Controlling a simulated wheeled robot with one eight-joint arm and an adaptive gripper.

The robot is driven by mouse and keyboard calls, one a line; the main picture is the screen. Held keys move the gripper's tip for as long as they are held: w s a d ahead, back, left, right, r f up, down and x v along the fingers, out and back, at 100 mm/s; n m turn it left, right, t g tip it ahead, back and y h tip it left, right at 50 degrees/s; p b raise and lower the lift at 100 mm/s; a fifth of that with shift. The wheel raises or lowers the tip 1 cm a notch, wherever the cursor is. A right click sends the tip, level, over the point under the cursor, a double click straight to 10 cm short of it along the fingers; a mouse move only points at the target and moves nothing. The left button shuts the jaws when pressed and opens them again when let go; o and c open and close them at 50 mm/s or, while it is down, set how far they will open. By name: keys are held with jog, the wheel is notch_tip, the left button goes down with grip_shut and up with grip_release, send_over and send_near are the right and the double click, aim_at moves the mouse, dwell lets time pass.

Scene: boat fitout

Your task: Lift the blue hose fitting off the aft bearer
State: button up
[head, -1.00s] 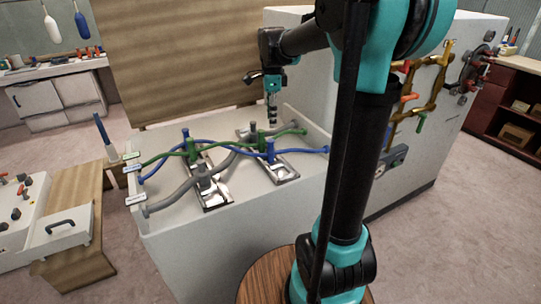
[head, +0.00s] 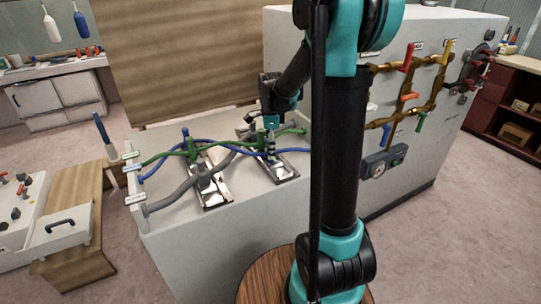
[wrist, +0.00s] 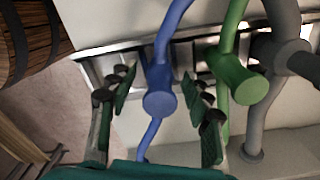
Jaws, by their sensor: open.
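The blue hose fitting (wrist: 160,103) on the right-hand bearer (head: 286,174) is an upright round peg with a blue hose running through it. In the wrist view it stands between the two spread fingers of my gripper (wrist: 164,88), with a gap on each side. In the head view my gripper (head: 270,150) has come down over that fitting and mostly hides it. It is open and holds nothing. The green fitting (wrist: 240,85) stands close to the right finger, and the grey fitting (wrist: 290,57) is beyond it.
The left-hand bearer (head: 217,197) carries another blue fitting (head: 185,132), a green fitting and a grey fitting (head: 203,177). Blue, green and grey hoses cross between the bearers on the white block (head: 190,245). A panel with coloured valve handles (head: 407,97) is at right.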

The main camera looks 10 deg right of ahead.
jog(key=shift+f, duration=0.3)
jog(key=shift+c, duration=0.5)
grip_shut()
jog(key=shift+r, duration=0.15)
